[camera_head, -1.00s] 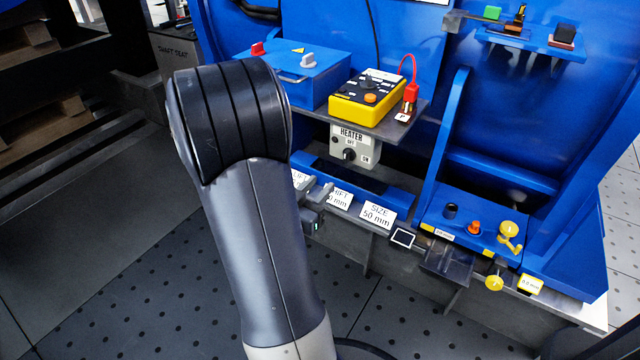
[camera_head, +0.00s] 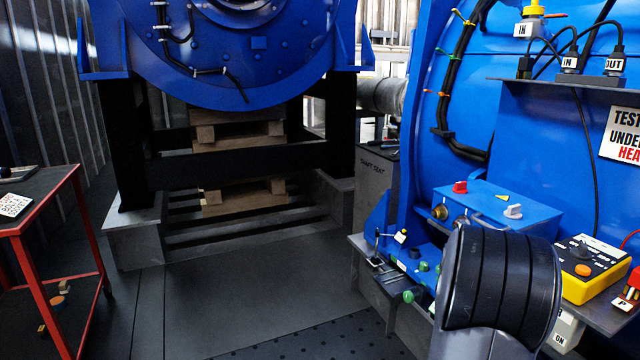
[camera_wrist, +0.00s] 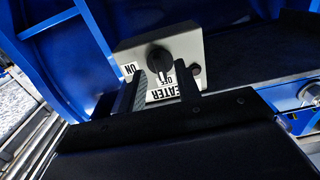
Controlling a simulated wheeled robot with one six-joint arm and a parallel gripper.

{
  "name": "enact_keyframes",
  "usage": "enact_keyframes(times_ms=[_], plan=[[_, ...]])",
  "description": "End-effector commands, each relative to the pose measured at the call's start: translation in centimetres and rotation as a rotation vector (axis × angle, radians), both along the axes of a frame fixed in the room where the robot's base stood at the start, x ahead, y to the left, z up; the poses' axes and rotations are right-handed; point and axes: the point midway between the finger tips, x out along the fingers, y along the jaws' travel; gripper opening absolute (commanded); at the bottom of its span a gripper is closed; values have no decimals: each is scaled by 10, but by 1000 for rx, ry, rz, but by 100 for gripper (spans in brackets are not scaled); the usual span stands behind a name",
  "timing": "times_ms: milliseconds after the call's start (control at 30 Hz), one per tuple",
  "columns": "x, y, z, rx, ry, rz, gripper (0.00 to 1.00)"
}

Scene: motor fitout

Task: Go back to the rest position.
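My gripper shows in the wrist view (camera_wrist: 157,88), with its two dark fingers apart and nothing held between them. The grey heater box (camera_wrist: 195,52) is just beyond the fingertips, with its black knob (camera_wrist: 159,60) in line with the gap. The box appears upside down there, with its ON, OFF and HEATER labels partly covered by the fingers. I cannot tell whether the fingers touch it. In the head view the heater box (camera_head: 562,336) is mostly hidden behind my dark arm link, and the gripper is out of sight.
A yellow control box (camera_head: 592,270) stands on a shelf right of my arm. A blue box (camera_head: 497,208) with a red knob is behind it. A red-framed cart (camera_head: 75,235) stands at the left. A large blue motor housing (camera_head: 240,60) rests on dark supports. The middle floor (camera_head: 250,285) is clear.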

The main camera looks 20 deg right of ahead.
Motion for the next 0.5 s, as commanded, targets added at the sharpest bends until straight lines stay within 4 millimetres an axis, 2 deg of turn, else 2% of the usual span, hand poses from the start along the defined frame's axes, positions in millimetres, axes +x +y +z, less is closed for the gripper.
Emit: enact_keyframes(times_ms=[167, 500], plan=[[0, -14, 0, -1, 1, 0, 32], [0, -13, 0, 0, -19, 1, 32]])
